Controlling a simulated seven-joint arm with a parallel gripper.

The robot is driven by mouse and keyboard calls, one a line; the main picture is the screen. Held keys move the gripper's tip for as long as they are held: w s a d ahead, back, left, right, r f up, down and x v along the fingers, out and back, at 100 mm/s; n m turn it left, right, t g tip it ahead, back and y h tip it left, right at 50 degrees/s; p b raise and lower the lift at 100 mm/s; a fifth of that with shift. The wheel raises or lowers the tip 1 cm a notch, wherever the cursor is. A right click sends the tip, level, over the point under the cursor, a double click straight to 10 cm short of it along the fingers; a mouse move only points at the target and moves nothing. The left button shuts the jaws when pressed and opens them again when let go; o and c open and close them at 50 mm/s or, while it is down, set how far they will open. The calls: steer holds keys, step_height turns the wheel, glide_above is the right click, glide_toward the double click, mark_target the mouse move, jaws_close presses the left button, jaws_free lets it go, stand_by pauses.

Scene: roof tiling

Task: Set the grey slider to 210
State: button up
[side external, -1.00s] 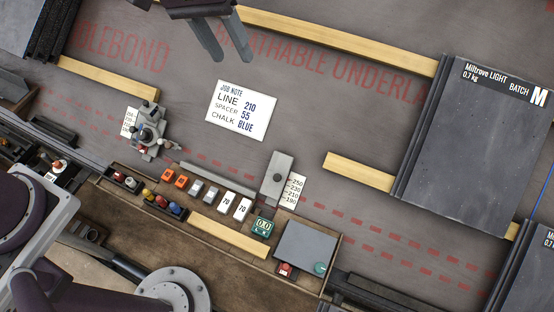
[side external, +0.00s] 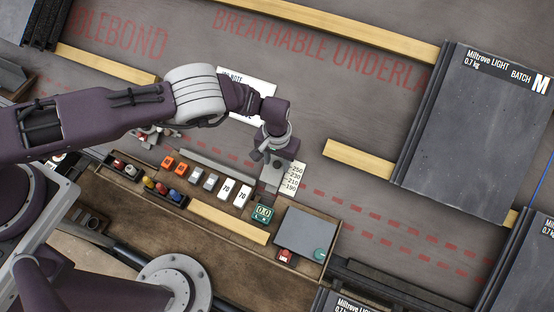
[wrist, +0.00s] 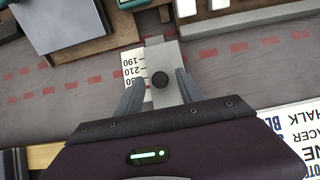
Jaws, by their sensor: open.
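The grey slider (wrist: 161,58) is a pale grey bar with a round black knob (wrist: 160,80), seen in the wrist view. A white scale plate (wrist: 132,68) beside it shows 190, 210 and a partly hidden higher number. The knob appears near the higher number, above 210, but I cannot tell the exact setting. My gripper (wrist: 159,83) is open above the slider, one finger on each side of the knob, with no visible contact. In the side external view my arm hides the knob, while the slider's lower end (side external: 271,185) and the scale (side external: 293,180) show.
A wooden tray (side external: 228,249) with switches, a small display (side external: 263,213) and a grey panel (side external: 307,233) lies below the slider. A job note (side external: 262,82), partly covered by my arm, lies above. A batten (side external: 358,164) and slates (side external: 470,140) are at right.

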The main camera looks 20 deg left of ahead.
jaws_close()
stand_by(1.4)
